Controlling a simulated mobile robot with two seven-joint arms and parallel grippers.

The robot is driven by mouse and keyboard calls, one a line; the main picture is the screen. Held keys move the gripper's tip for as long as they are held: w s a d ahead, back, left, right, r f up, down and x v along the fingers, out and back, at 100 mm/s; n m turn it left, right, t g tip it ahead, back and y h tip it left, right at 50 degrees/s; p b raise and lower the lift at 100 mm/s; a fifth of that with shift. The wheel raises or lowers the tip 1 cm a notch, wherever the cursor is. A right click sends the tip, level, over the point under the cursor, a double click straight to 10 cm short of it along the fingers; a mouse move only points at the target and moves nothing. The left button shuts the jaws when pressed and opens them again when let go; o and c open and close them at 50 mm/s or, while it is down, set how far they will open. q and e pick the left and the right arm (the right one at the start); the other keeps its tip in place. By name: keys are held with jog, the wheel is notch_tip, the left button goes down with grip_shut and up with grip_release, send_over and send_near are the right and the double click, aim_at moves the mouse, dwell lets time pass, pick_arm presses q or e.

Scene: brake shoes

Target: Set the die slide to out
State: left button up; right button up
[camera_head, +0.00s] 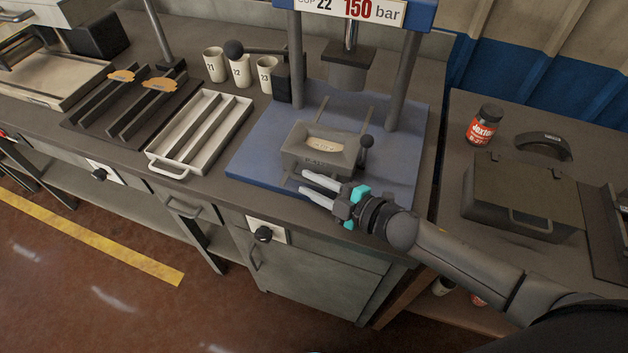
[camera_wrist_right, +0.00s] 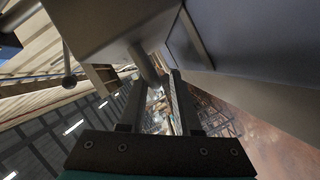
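The die slide (camera_head: 318,160) is a grey metal block with a pale, curved piece in its top recess. It sits on the blue bed of the press, under the ram (camera_head: 350,72), at the front of two rails. My right gripper (camera_head: 302,182) is at its front lower edge, fingers pointing left and spread apart. In the right wrist view, the block (camera_wrist_right: 115,25) fills the top and a grey bar (camera_wrist_right: 146,66) reaches between the fingertips. I cannot tell whether the fingers touch the bar. My left gripper is out of view.
Numbered cups (camera_head: 213,65), a white slotted tray (camera_head: 160,158) and a dark rack (camera_head: 75,122) are to the left. A red-labelled jar (camera_head: 484,125) and a dark case (camera_head: 520,195) are on the right bench.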

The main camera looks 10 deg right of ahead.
jog(key=shift+o, duration=0.8)
jog(key=shift+w, duration=0.1)
jog(key=shift+d, duration=0.1)
jog(key=shift+r, duration=0.1)
jog(key=shift+d, duration=0.15)
jog(key=p+v, duration=0.1)
jog(key=v, duration=1.4)
